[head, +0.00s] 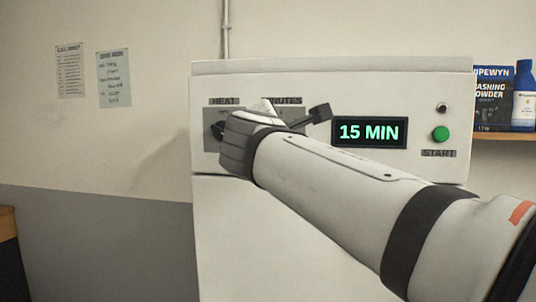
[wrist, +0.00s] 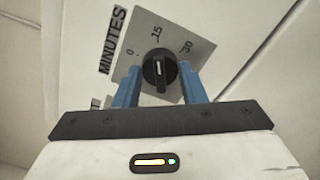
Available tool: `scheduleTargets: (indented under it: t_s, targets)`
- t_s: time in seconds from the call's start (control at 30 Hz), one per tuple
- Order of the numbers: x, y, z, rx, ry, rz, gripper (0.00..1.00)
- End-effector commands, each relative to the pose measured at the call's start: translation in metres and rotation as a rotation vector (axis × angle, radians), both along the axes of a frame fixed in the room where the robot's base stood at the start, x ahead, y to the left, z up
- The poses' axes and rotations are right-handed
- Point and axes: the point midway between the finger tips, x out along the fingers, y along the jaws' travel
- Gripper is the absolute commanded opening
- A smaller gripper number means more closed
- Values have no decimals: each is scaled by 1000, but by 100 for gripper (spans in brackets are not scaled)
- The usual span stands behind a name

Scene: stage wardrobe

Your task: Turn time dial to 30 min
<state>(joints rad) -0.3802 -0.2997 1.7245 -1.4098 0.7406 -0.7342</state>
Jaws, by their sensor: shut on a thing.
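The time dial (wrist: 160,69) is a black round knob on a grey plate marked MINUTES, with 0, 15 and 30 around it. Its white pointer line stands upright in the wrist view, toward the 15. My gripper (wrist: 159,78) has its two blue fingers on either side of the knob, shut on it. In the head view my wrist and arm hide the time dial and the fingers. The display (head: 369,132) reads 15 MIN in green.
The white machine (head: 260,230) also bears a HEAT dial (head: 217,130), partly hidden by my wrist, and a green START button (head: 440,134). A washing powder box (head: 492,98) and a blue bottle (head: 524,98) stand on a shelf at right.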

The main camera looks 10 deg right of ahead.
Motion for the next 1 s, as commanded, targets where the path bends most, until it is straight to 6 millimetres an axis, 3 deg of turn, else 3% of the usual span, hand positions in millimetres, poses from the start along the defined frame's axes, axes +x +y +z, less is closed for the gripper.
scheduleTargets:
  t_s: [0.03, 1.0]
  targets:
    - [0, 0, -8, 44, -16, 0, 14]
    - [1, 0, -6, 843, -306, -1, 14]
